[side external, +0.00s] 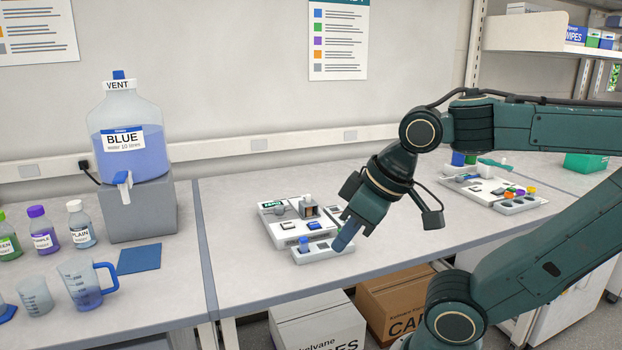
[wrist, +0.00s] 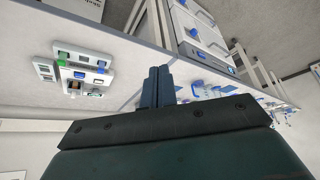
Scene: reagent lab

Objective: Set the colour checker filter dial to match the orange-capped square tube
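A white instrument plate with a green label (side external: 271,205) stands on the middle bench. It carries a grey round knob (side external: 280,211) and a small dark housing (side external: 309,211) with an orange-brown face. I cannot read any dial setting. A white rack (side external: 309,257) with blue and green tops is in front. My gripper (side external: 342,240) points down over the rack's right part; its fingers (wrist: 157,86) lie side by side, shut, with nothing seen between them. An orange cap (side external: 509,194) shows at the far right station; its tube's shape is too small to tell.
A second white station (side external: 480,190) stands at the right back. A blue water carboy (side external: 130,140), bottles, a jug (side external: 88,285) and a blue mat (side external: 139,257) are on the left bench. Cardboard boxes (side external: 395,300) are below. The bench front left of the rack is clear.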

